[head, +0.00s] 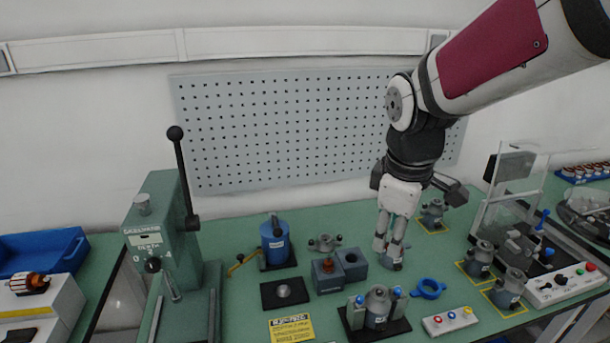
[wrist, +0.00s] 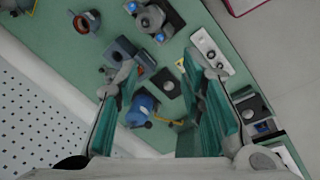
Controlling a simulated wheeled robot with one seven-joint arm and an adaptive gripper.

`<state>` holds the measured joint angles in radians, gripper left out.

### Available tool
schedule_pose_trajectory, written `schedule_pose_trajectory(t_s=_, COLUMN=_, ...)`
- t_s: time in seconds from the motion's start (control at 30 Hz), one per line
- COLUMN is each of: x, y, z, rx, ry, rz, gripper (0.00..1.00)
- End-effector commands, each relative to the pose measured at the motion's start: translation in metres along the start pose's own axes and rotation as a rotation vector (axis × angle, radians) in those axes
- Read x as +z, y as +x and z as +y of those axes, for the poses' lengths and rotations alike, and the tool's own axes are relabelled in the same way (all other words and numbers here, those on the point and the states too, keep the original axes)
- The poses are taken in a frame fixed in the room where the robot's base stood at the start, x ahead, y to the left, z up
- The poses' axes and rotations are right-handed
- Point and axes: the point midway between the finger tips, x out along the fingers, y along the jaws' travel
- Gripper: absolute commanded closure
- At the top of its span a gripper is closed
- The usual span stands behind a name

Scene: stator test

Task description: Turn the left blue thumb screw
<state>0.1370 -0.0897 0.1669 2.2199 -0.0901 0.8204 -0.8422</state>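A grey stator housing (head: 377,305) stands on a black base at the front of the bench. It has a left blue thumb screw (head: 360,299) and a right blue thumb screw (head: 396,291). In the wrist view the housing (wrist: 148,18) is at the top, with the left thumb screw (wrist: 160,37) on its lower right side. My gripper (head: 387,252) points down behind and above the housing, clear of both screws. In the wrist view its teal finger pads (wrist: 165,105) are wide apart with nothing between them. The tips hide part of a small grey part behind them.
A blue ring (head: 429,288) and a button box (head: 450,320) lie right of the housing. Dark blocks (head: 327,276), a blue canister (head: 275,242) and a black plate (head: 284,292) stand to the left. A tall green press (head: 165,240) is farther left.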

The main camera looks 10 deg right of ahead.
Motion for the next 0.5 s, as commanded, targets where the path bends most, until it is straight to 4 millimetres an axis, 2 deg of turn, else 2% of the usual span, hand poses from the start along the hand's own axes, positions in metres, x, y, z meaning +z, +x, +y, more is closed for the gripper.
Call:
schedule_pose_trajectory(t_s=0.03, x=-0.004, y=0.018, z=0.006, rx=-0.024, ry=-0.065, rz=-0.023, gripper=0.64)
schedule_pose_trajectory(t_s=0.1, x=-0.010, y=0.040, z=0.013, rx=-0.056, ry=-0.184, rz=-0.044, gripper=0.64)
schedule_pose_trajectory(t_s=0.3, x=-0.028, y=0.100, z=0.026, rx=-0.152, ry=-0.494, rz=-0.039, gripper=0.64)
schedule_pose_trajectory(t_s=0.4, x=-0.035, y=0.121, z=0.029, rx=-0.185, ry=-0.603, rz=-0.015, gripper=0.64)
schedule_pose_trajectory(t_s=0.5, x=-0.040, y=0.133, z=0.030, rx=-0.204, ry=-0.673, rz=0.005, gripper=0.64)
